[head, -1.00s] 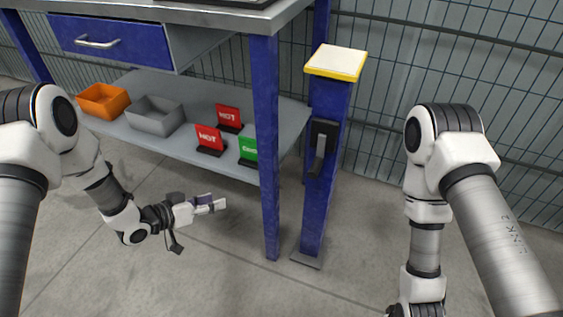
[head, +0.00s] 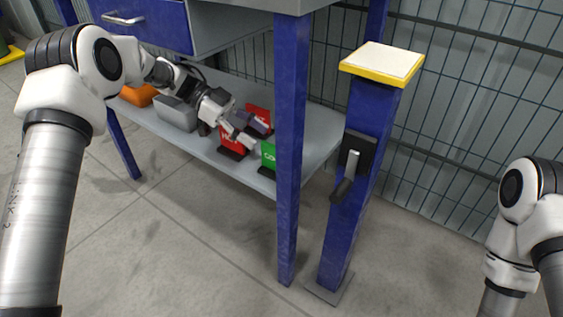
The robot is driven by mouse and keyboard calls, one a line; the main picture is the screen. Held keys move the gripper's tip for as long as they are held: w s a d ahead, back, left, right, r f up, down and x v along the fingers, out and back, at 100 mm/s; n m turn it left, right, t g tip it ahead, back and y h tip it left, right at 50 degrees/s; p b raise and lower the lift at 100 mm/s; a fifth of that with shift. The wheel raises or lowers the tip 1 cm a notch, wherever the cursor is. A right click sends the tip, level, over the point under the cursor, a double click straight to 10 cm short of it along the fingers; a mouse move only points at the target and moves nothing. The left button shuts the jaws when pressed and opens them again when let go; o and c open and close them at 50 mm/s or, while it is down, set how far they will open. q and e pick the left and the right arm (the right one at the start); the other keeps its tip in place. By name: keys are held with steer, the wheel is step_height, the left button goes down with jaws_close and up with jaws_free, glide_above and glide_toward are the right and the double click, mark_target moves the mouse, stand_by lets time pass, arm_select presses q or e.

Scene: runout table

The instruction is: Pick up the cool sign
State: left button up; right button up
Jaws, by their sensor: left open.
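The green cool sign (head: 267,157) stands upright on the lower shelf (head: 220,160) in the head view. Its right part is hidden behind a blue table leg, and only the start of its lettering shows. My left gripper (head: 257,136) is open over the shelf, with its fingers pointing right toward the cool sign. In the picture the fingertips are just above and left of the sign. I cannot tell whether they touch it. My right gripper is out of the picture.
Two red signs, one nearer (head: 231,151) and one farther (head: 262,114), stand close around my left gripper and are partly covered by it. A grey bin (head: 175,115) and an orange bin (head: 138,96) are farther left. The blue leg (head: 290,150) stands right of the sign.

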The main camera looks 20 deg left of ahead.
mark_target(272, 146)
arm_select(q)
steer(key=b+x, duration=0.2)
steer(key=x, duration=0.1)
steer(key=b+x, duration=0.3)
steer(key=shift+w+f, duration=0.1)
steer(key=shift+f, duration=0.3)
steer(key=shift+d+r, duration=0.1)
steer(key=shift+d, duration=0.15)
steer(key=shift+r, duration=0.1)
jaws_close()
